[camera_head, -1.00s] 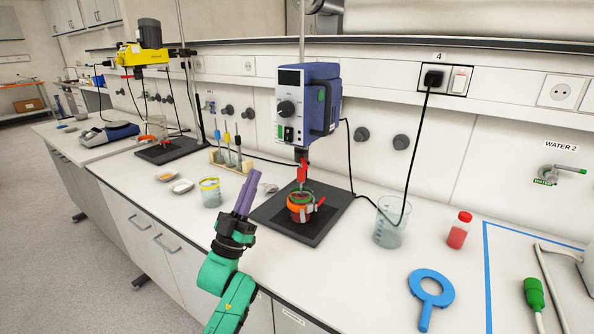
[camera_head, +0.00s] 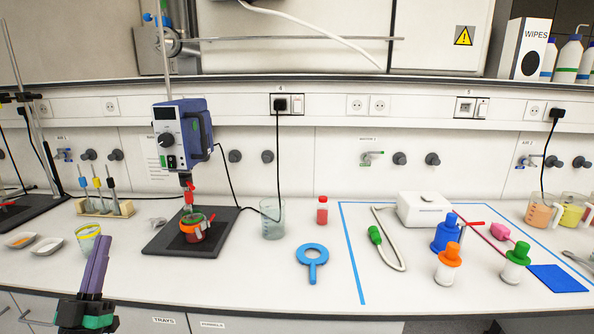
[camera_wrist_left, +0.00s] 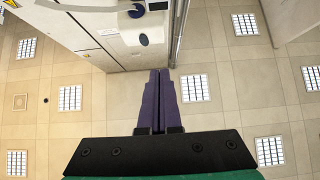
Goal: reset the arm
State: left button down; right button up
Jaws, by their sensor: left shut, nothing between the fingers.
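My left gripper (camera_head: 98,262) shows at the lower left of the head view, with purple fingers pointing up and a black and green wrist below. It is in front of the bench, near the glass beaker with a yellow rim (camera_head: 87,240). In the left wrist view the purple fingers (camera_wrist_left: 161,75) lie side by side, shut, with nothing between them. Behind them that view shows ceiling panels and a wall cabinet. My right gripper is not in view.
A blue overhead stirrer (camera_head: 183,137) stands above a red-filled vessel (camera_head: 194,230) on a black base plate (camera_head: 228,222). The front right bench edge is clear.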

pick_arm(q)
jog(key=w+d+f+g, duration=0.3)
jog(key=f+g, duration=0.2)
jog(key=f, duration=0.2)
jog(key=w+d+f+g, duration=0.3)
jog(key=f+g, duration=0.1)
jog(key=f, duration=0.4)
jog(key=s+d+f+g, duration=0.35)
jog(key=f+g, duration=0.25)
jog(key=f, duration=0.2)
jog(key=s+d+f+m+g, duration=0.1)
jog(key=s+d+f+g, duration=0.1)
jog(key=s+f+g, duration=0.3)
jog(key=s+d+f+m+g+h, duration=0.1)
jog(key=s+d+f, duration=0.1)
jog(key=s, duration=0.4)
jog(key=s+d+f+m+g, duration=0.1)
jog(key=s+d+f+g, duration=0.1)
jog(key=s+f+g, duration=0.3)
jog(key=s+f, duration=0.3)
jog(key=f, duration=1.8)
jog(key=s+a+f, duration=0.3)
jog(key=s+f, duration=1.1)
jog(key=s, duration=0.2)
jog(key=shift+s+g, duration=0.3)
jog(key=shift+s, duration=0.05)
